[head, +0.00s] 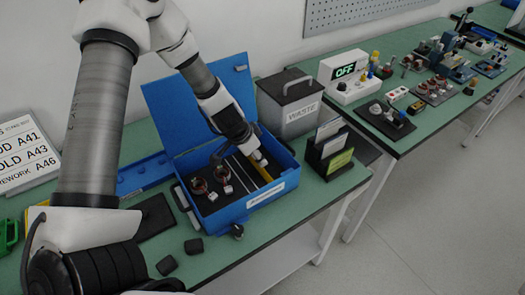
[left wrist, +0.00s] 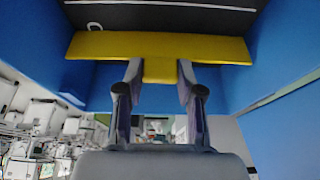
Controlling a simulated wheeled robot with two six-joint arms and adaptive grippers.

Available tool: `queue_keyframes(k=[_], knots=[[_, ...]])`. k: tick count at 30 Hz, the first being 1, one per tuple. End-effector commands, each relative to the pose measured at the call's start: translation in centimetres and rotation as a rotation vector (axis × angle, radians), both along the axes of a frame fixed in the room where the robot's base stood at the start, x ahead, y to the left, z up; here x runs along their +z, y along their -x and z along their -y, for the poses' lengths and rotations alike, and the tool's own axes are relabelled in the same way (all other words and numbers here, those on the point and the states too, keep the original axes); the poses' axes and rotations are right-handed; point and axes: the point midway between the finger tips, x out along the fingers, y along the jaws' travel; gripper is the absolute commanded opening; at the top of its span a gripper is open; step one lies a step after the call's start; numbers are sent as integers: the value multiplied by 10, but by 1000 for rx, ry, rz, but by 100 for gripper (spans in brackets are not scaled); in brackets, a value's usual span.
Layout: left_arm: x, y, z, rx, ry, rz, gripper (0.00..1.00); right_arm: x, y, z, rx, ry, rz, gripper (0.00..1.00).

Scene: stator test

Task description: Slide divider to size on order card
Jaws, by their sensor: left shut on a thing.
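The yellow divider (head: 263,173) stands inside the open blue box (head: 236,212), toward its right end. In the left wrist view the divider (left wrist: 215,47) spans nearly the full width between the blue walls. My left gripper (head: 256,158) reaches down into the box. Its fingers (left wrist: 158,72) are shut on the divider's yellow tab. A card holder (head: 318,165) with several cards stands right of the box; a yellow-green card (head: 340,160) faces front, its text too small to read. My right gripper is not in view.
The raised lid (head: 205,105) is behind. A grey waste bin (head: 290,103) stands behind right. Small black pieces (head: 194,246) lie on the green table in front.

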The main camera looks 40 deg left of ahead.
Motion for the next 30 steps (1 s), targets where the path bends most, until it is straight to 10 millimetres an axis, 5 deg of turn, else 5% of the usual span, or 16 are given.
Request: queue_keyframes(k=[8, 18, 19, 21, 30], knots=[[6, 55, -21, 1, 6, -4, 0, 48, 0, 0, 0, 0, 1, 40], [1, 59, -23, -1, 2, 3, 0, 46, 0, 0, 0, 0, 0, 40], [1, 59, -23, -1, 2, 3, 40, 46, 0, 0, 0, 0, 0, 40], [1, 59, -23, -2, 3, 2, 62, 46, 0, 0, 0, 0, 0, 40], [1, 59, -23, -1, 3, 2, 62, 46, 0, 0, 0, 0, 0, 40]])
